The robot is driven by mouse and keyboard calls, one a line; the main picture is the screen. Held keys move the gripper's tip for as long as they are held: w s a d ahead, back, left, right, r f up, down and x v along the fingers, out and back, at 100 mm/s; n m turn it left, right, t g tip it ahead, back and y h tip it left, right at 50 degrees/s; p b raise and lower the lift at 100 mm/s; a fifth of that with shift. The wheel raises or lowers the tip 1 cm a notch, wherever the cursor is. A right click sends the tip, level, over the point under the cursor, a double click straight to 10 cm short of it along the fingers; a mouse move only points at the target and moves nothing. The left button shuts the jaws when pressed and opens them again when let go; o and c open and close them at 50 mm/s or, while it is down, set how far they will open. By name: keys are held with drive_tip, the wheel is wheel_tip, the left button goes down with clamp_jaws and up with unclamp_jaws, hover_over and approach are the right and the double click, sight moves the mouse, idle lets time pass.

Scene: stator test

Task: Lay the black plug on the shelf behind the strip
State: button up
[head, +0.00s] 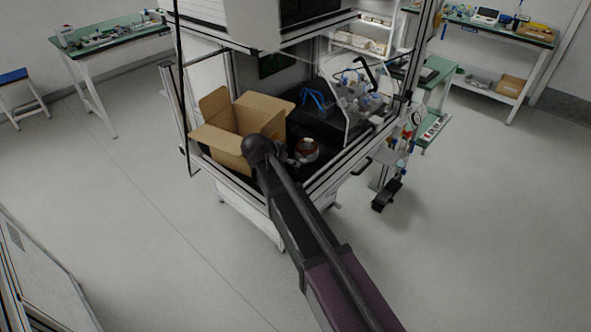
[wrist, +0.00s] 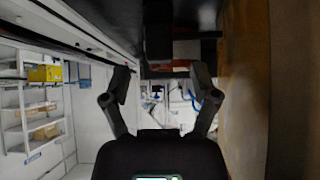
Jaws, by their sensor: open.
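I cannot make out the black plug for certain in either view. A black object (head: 387,195) sits low at the right side of the workstation, too small to identify. A pale strip-like item with red marks (head: 433,130) lies on a low green shelf (head: 424,146) at the right; I cannot tell whether it is the task's strip. My gripper (wrist: 160,84) shows in the wrist view with its two fingers wide apart and nothing between them.
An open cardboard box (head: 222,140) stands on the workstation deck beside my arm; a brown wall fills the wrist view's right side (wrist: 245,90). A copper-coloured ring part (head: 306,150) sits nearby. Tubing and fittings (head: 360,95) stand behind a clear panel.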

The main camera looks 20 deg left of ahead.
drive_tip(key=shift+b+x, duration=0.85)
drive_tip(key=shift+x, duration=0.75)
clamp_jaws()
